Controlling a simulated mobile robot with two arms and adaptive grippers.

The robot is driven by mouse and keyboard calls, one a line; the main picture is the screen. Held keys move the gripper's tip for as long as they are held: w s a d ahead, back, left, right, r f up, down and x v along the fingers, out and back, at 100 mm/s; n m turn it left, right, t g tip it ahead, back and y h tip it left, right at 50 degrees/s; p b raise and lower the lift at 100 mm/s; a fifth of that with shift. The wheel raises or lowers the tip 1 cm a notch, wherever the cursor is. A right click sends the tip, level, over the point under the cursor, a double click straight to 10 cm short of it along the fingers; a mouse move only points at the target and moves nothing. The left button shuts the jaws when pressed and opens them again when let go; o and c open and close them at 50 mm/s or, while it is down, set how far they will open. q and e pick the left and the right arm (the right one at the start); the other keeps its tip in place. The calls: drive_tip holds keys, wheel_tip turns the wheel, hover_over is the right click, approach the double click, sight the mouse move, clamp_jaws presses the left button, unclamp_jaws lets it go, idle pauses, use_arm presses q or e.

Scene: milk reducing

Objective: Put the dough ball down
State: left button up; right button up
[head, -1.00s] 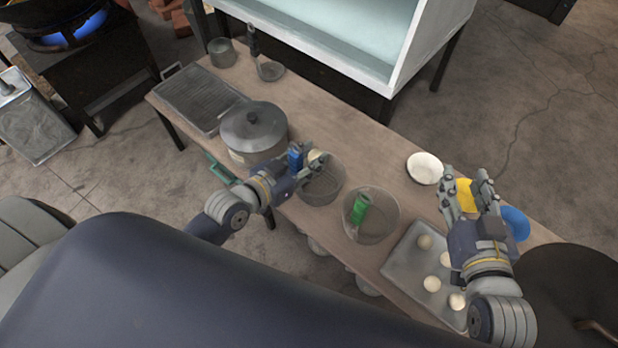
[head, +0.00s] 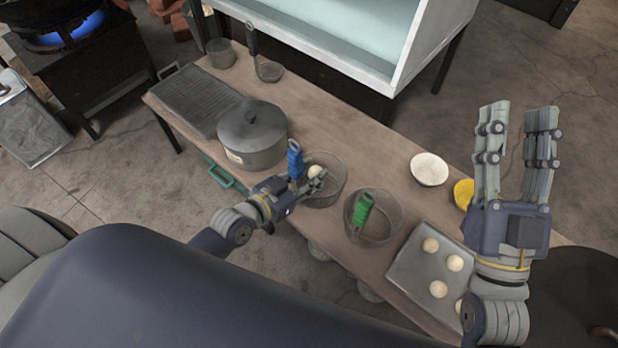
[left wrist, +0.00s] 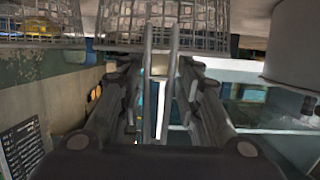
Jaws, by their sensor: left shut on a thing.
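A pale dough ball (head: 315,172) is at the fingertips of my left gripper (head: 317,182), which is shut on it over the rim area of a wire strainer (head: 333,198). The strainer's blue handle (head: 295,160) rises close beside the fingers. In the left wrist view, two metal rods (left wrist: 148,90) cross in front of the fingers, and a small pale patch (left wrist: 160,66) shows between them; the ball is mostly hidden there. My right gripper (head: 516,120) is open and empty, raised at the right.
A green-handled strainer (head: 372,232) stands to the right. A tray (head: 405,262) holds several dough balls. A lidded pot (head: 252,140) stands left of the strainer. A white bowl (head: 429,169) and a yellow bowl (head: 464,193) are near the far edge. Bare table lies between strainers and white bowl.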

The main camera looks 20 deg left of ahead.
use_arm(q)
drive_tip(key=shift+f, duration=0.4)
use_arm(e)
drive_tip(key=shift+s+d+r+t, duration=0.1)
drive_tip(key=shift+s+r+t, duration=0.5)
drive_tip(key=shift+s+r, duration=0.15)
use_arm(q)
drive_tip(key=shift+f, duration=0.1)
use_arm(e)
drive_tip(key=shift+r, duration=0.1)
